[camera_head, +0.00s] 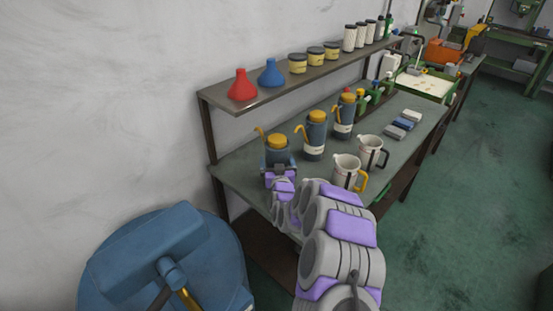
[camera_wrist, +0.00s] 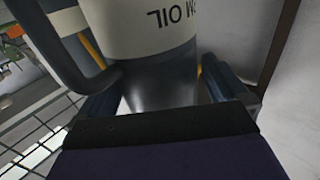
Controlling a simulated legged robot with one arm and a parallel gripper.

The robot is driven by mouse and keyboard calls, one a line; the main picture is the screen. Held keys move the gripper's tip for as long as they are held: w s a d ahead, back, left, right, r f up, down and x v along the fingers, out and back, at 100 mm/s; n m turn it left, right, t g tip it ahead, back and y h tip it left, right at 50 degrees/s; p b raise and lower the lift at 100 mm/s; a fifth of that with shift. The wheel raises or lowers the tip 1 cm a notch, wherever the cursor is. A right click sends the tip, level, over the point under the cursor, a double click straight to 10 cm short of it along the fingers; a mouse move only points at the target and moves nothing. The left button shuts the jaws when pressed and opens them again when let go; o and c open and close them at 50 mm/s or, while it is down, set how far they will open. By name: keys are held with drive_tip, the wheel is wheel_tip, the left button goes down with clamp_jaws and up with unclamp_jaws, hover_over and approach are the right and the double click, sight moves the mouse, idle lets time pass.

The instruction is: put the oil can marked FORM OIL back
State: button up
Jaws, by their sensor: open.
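A dark blue oil can with a yellow cap and spout (camera_head: 277,147) is at the near left end of the bench; its base is hidden behind my gripper. In the wrist view the can (camera_wrist: 155,85) fills the middle, with a pale label whose visible letters, upside down, read "M OIL"; the rest is cut off. My gripper (camera_head: 278,164) is open, with one blue finger on each side of the can's lower body. It also shows in the wrist view (camera_wrist: 158,88). I cannot tell whether the fingers touch it. Two similar cans (camera_head: 315,136) (camera_head: 345,116) stand farther along.
Two pale jugs (camera_head: 346,172) (camera_head: 370,152) stand near the bench's front edge, to the right of my gripper. The upper shelf (camera_head: 222,98) overhangs the back, with a red funnel-shaped vessel (camera_head: 242,87), a blue one (camera_head: 271,74) and several tins. A blue drum (camera_head: 110,265) stands at lower left.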

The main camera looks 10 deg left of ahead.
drive_tip(key=p+v, duration=0.1)
drive_tip(key=v, duration=0.9)
drive_tip(key=shift+d+p, duration=0.2)
drive_tip(key=shift+p, duration=0.15)
drive_tip(key=shift+d+r, duration=0.1)
